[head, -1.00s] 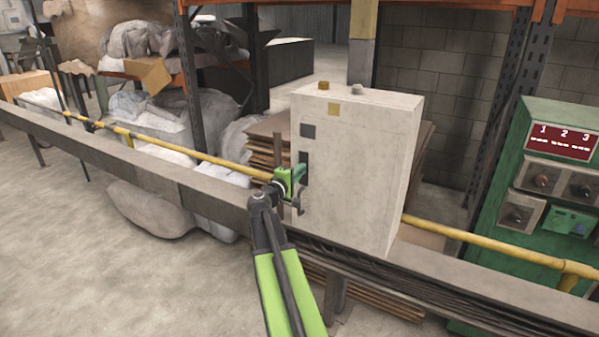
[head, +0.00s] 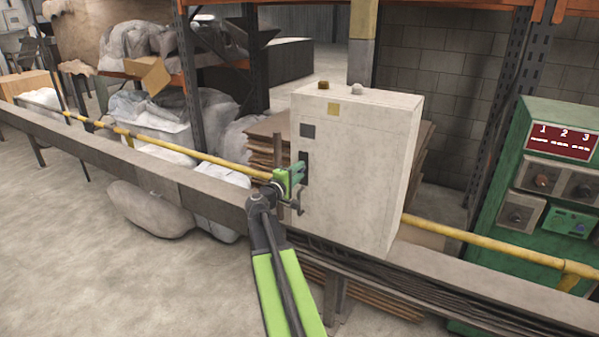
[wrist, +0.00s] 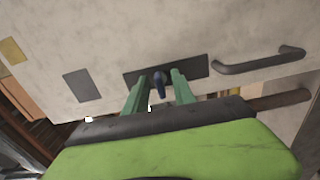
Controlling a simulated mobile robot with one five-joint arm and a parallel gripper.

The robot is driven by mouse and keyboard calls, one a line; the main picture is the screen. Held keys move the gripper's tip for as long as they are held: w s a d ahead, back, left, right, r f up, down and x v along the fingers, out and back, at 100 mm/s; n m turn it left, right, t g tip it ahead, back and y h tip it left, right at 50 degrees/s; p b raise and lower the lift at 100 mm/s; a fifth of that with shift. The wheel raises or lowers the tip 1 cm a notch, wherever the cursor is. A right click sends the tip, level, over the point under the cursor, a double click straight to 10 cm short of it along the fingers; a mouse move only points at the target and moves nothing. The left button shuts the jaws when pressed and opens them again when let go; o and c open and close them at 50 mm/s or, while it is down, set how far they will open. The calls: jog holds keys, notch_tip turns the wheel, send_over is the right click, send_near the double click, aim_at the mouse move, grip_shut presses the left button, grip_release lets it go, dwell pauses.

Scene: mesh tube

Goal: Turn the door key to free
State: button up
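The door key (wrist: 159,84) is a small dark blue piece standing out from a black plate (wrist: 195,70) on the cabinet door in the wrist view. My gripper (wrist: 158,80) has its two green fingers apart, one on each side of the key, with gaps showing between. In the head view my gripper (head: 300,172) is at the black plate (head: 304,160) on the left face of the pale cabinet (head: 360,160). The key is hidden there behind the fingers.
A dark bar handle (wrist: 260,62) sits on the door beside the plate. A grey square (wrist: 82,86) and a yellow square (wrist: 12,50) are also on the door. A yellow rail (head: 190,153) and grey beam (head: 150,165) run by the cabinet. A green control panel (head: 555,190) stands right.

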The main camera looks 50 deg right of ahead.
jog(key=v, duration=1.6)
jog(key=shift+a, duration=0.35)
jog(key=shift+s, duration=0.1)
jog(key=w+a+r+t+p, duration=0.1)
jog(key=w+a+r+p, duration=0.2)
jog(key=a, duration=0.2)
jog(key=w+a+f+y+p, duration=0.2)
jog(key=a+f+y+p, duration=0.2)
jog(key=a+f+y, duration=0.4)
jog(key=s+a+f+m+g+y, duration=0.1)
jog(key=s+a+f+y, duration=0.3)
jog(key=a, duration=0.8)
jog(key=s+a+f+m+g+y+p, duration=0.1)
jog(key=s+a+f+g+y, duration=0.3)
jog(key=a, duration=0.9)
notch_tip(320, 180, down, 2)
jog(key=shift+s+a+f+m+y, duration=0.25)
jog(key=shift+a+m+y, duration=0.05)
jog(key=shift+y, duration=0.4)
jog(key=shift+d, duration=0.1)
